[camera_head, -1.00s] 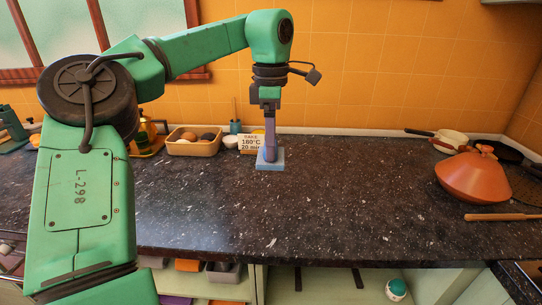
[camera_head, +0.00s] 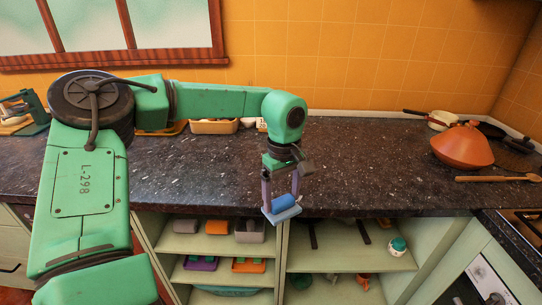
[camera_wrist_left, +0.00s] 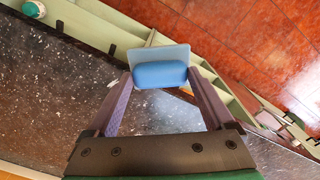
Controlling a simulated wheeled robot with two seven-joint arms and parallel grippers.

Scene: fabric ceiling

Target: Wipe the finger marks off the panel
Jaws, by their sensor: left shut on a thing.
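My left gripper (camera_head: 282,194) is shut on a blue wiping block (camera_head: 284,203), with its fingers at the two ends of the rounded grip. The block has a paler blue flat plate. It hangs in front of the counter's front edge, above the open shelves. In the left wrist view, the wiping block (camera_wrist_left: 160,74) sits between the purple-grey fingertips, with the counter edge and red floor beyond. No finger marks can be made out. A pale oven-like front (camera_head: 485,283) shows at the lower right; I cannot tell whether it is the panel. My right gripper is not in view.
The dark speckled counter (camera_head: 375,165) is clear in the middle. A tan tray (camera_head: 214,126) stands at the back. Open shelves (camera_head: 225,244) with several containers lie below.

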